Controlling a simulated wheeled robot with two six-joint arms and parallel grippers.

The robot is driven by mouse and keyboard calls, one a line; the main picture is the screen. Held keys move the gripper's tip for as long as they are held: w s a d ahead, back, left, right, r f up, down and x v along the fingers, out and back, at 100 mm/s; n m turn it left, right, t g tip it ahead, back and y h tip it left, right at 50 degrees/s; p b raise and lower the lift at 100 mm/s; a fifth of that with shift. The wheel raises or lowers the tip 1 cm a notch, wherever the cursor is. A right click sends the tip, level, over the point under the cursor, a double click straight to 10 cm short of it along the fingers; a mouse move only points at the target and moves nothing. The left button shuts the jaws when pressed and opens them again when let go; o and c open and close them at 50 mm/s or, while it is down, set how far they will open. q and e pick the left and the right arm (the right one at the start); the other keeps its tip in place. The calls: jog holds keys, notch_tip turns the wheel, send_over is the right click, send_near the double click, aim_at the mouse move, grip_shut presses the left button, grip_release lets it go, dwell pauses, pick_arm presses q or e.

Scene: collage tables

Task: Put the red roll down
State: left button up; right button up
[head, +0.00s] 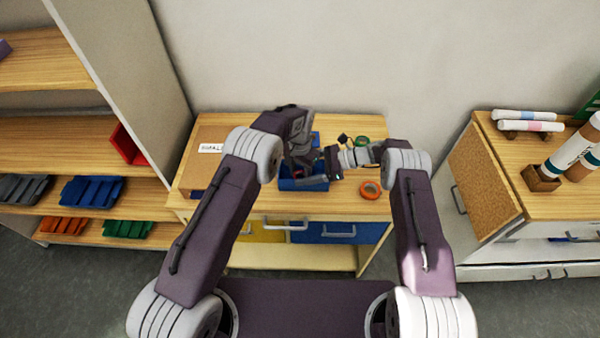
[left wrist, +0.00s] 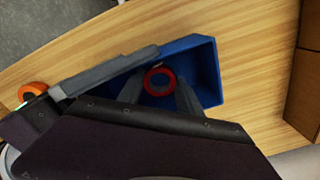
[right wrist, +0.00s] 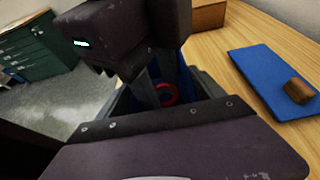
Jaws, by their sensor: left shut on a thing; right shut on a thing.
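The red roll (left wrist: 160,70) is a ring between the two fingers of my left gripper (left wrist: 160,95), which is shut on it. The roll is at the blue bin (left wrist: 205,65), inside its outline; I cannot tell if it touches the floor. The roll also shows in the right wrist view (right wrist: 166,92). In the head view my left gripper (head: 299,165) mostly hides it, over the bin (head: 318,185). My right gripper (head: 318,178) is shut at the bin's side, seemingly on its wall; its exact grip is partly hidden.
An orange roll (head: 370,190) lies right of the bin, and a green roll (head: 362,141) lies behind. A box with a white label (head: 211,148) is at the table's left. A blue mat (right wrist: 270,75) bears a brown block (right wrist: 299,91). Bare tabletop surrounds the orange roll.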

aim_at(300, 175)
pick_arm(q)
jog(key=shift+f, duration=0.3)
jog(key=shift+f, duration=0.15)
jog(key=o, duration=1.1)
jog(key=shift+c, duration=0.2)
notch_tip(300, 175, up, 13)
